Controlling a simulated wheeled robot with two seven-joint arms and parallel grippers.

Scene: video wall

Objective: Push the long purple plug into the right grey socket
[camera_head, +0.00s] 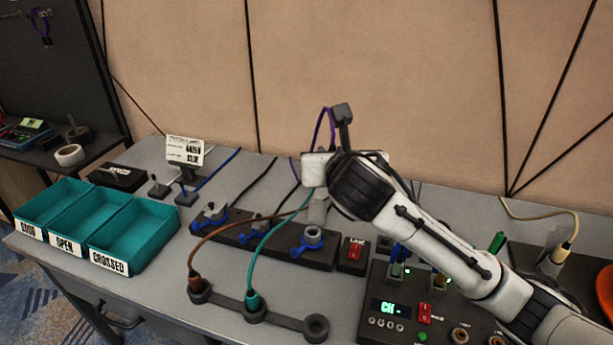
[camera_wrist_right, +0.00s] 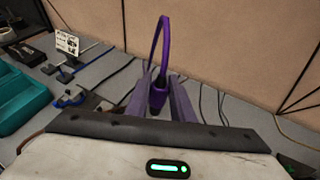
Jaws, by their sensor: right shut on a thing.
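My right gripper (camera_head: 318,208) is shut on the long purple plug (camera_wrist_right: 157,96). In the wrist view the plug hangs upright between the fingers, and its purple cable (camera_wrist_right: 160,45) loops up above it. In the head view the plug is hidden by the gripper; the cable (camera_head: 321,130) shows behind my wrist. A round grey socket (camera_head: 313,233) with a blue collar sits at the right end of a dark block, just below the gripper and apart from it. A front strip has an open grey ring (camera_head: 316,328) at its right end. My left gripper is not in view.
The front strip's other rings hold a brown plug (camera_head: 194,283) and a teal plug (camera_head: 252,301), whose cables arch toward the block. A red switch (camera_head: 354,250) and a control panel (camera_head: 391,308) are to the right. Teal bins (camera_head: 133,235) stand left.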

